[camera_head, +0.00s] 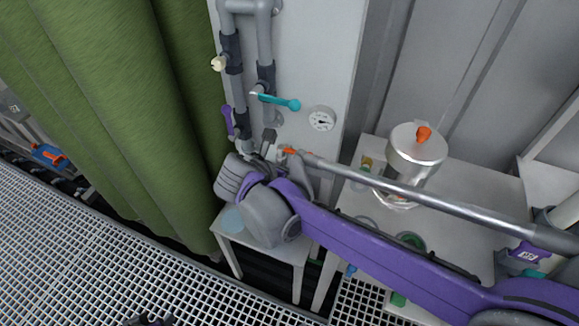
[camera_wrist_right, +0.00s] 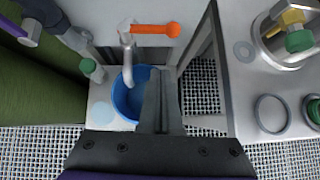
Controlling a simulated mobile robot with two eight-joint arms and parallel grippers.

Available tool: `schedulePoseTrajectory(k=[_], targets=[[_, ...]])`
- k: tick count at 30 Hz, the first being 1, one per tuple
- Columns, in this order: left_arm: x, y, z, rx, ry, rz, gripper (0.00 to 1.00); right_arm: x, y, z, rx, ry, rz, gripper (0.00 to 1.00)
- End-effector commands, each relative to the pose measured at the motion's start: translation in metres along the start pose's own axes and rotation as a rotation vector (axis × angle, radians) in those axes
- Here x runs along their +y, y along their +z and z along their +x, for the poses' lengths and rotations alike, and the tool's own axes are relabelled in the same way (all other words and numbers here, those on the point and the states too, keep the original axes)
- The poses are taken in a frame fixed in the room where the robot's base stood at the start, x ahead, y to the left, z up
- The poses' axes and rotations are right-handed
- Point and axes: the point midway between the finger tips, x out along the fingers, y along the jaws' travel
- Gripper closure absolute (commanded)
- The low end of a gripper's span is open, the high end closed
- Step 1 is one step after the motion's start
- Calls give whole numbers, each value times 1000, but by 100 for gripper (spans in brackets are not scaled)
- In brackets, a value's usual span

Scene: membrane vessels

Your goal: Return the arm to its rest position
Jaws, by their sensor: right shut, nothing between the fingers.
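My right arm (camera_head: 370,245), purple and grey, reaches in from the right. My right gripper (camera_head: 268,143) is at the lower end of the grey pipes on the white panel, partly hidden by its own wrist. In the right wrist view, its fingers (camera_wrist_right: 161,74) are shut with nothing between them. They appear in front of a blue bucket (camera_wrist_right: 126,98), which they partly cover. An orange-handled valve (camera_wrist_right: 155,30) with a pale spout shows just beyond the fingertips.
The white panel (camera_head: 305,80) carries grey pipes, a teal-handled valve (camera_head: 280,102) and a round gauge (camera_head: 321,119). A metal vessel (camera_head: 414,155) with an orange knob stands on the right-hand table. A green curtain (camera_head: 110,90) hangs left. The grated floor (camera_head: 110,270) is largely clear.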

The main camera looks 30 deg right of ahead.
Motion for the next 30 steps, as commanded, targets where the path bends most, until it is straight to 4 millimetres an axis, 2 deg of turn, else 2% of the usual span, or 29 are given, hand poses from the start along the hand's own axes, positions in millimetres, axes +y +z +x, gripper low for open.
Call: schedulePoseTrajectory(k=[1,3,9,17,20,23,26,30], targets=[[0,-2,-2,1,0,0,50,0,0,-12,0,3,-3,100],[0,-2,-3,1,0,0,50,-1,0,-25,0,2,-2,100],[0,-3,-5,2,0,0,50,-2,0,-46,0,1,-1,100],[0,-3,-5,2,0,0,50,-3,0,-50,1,-1,4,100],[0,-5,-7,3,0,0,50,-10,-2,-49,21,1,67,100],[0,-9,-14,6,0,0,50,-28,-9,-48,85,1,263,100],[0,-16,-24,10,0,0,50,-54,-24,-49,189,-12,593,100],[0,-27,-39,17,0,0,50,-87,-50,-55,355,-73,1148,100]])
